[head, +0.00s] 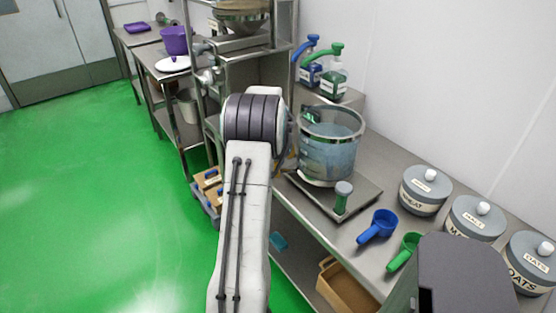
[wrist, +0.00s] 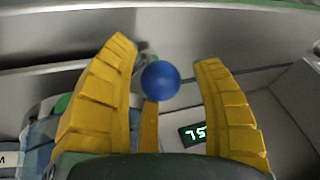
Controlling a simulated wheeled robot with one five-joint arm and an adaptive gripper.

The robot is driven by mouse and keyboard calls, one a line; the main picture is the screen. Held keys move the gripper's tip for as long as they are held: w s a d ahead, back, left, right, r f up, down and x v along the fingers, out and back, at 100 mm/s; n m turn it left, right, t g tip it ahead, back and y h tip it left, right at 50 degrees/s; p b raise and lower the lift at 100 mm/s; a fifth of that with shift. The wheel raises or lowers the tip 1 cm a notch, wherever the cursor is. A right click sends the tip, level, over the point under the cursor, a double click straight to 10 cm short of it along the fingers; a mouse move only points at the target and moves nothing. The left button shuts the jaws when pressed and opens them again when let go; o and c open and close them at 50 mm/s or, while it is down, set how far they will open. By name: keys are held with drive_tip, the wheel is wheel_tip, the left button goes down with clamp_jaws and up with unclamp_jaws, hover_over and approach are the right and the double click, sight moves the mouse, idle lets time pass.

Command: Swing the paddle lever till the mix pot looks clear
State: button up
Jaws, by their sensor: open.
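The mix pot (head: 328,158) is a clear, steel-rimmed vessel on a flat metal base at the back of the bench. Its contents look pale blue-grey and hazy in the head view. A blue ball knob (wrist: 160,80), which looks like the paddle lever's end, shows in the wrist view. A narrow yellow strip runs below it; I cannot tell whether this is the lever's stem. My gripper (wrist: 170,75) is open, its yellow ribbed fingers on either side of the knob with gaps. In the head view my arm hides most of the gripper and the lever.
A grey-green knobbed post (head: 343,196) stands at the base's front. A blue scoop (head: 379,226), a green scoop (head: 404,251) and labelled canisters (head: 426,190) lie to the right. Pump bottles (head: 334,80) stand behind the pot. A lit display (wrist: 193,134) is right of the knob. Green floor at left is free.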

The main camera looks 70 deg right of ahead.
drive_tip(key=shift+c, duration=0.4)
clamp_jaws()
drive_tip(key=shift+w+a, duration=0.1)
drive_tip(key=shift+w, duration=0.05)
